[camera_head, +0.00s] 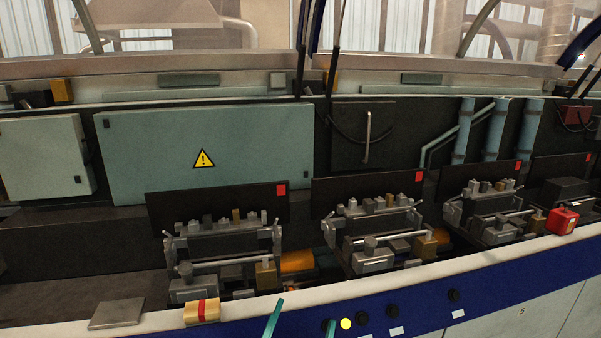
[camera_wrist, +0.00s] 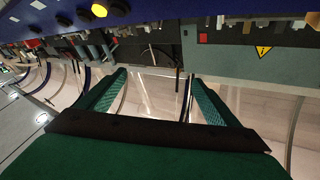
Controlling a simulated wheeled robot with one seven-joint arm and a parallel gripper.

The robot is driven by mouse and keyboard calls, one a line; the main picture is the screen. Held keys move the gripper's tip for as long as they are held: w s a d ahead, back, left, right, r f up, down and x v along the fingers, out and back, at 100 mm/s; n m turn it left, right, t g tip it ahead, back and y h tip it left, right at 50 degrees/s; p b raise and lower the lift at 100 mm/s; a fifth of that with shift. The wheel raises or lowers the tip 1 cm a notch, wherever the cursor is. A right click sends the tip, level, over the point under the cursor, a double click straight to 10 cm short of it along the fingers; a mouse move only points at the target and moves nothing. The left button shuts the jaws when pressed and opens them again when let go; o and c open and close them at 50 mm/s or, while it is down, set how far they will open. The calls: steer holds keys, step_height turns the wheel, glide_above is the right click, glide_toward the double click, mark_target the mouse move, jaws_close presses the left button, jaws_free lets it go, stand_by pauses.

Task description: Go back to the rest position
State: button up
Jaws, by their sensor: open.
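My gripper (camera_head: 302,323) shows at the bottom edge of the head view as two teal fingertips set well apart. In the wrist view, my gripper (camera_wrist: 160,76) has its two teal fingers spread with nothing between them. The fingers are in front of the machine's blue front panel (camera_head: 390,312) in the head view. The rest of the arm is out of the head view. A cream block with a red band (camera_head: 190,313) lies on the white ledge, left of the fingertips and apart from them.
A flat grey plate (camera_head: 116,313) lies on the ledge at the left. A red box (camera_head: 562,221) sits on it at the right. Several metal clamp stations (camera_head: 225,250) stand behind the ledge. A lit yellow button (camera_head: 346,324) is close to the right fingertip in the picture.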

steer(key=s+d+f+n+g+y, duration=0.15)
steer(key=s+f+n+y, duration=0.6)
steer(key=s+f, duration=0.95)
steer(key=s+a+f+g+h, duration=0.1)
steer(key=s+f, duration=0.2)
steer(key=s, duration=0.7)
steer(key=s+a+f+g, duration=0.1)
steer(key=s+f+g, duration=0.1)
steer(key=s, duration=0.9)
steer(key=shift+f+h, duration=0.35)
steer(key=shift+f, duration=0.25)
steer(key=shift+w, duration=0.1)
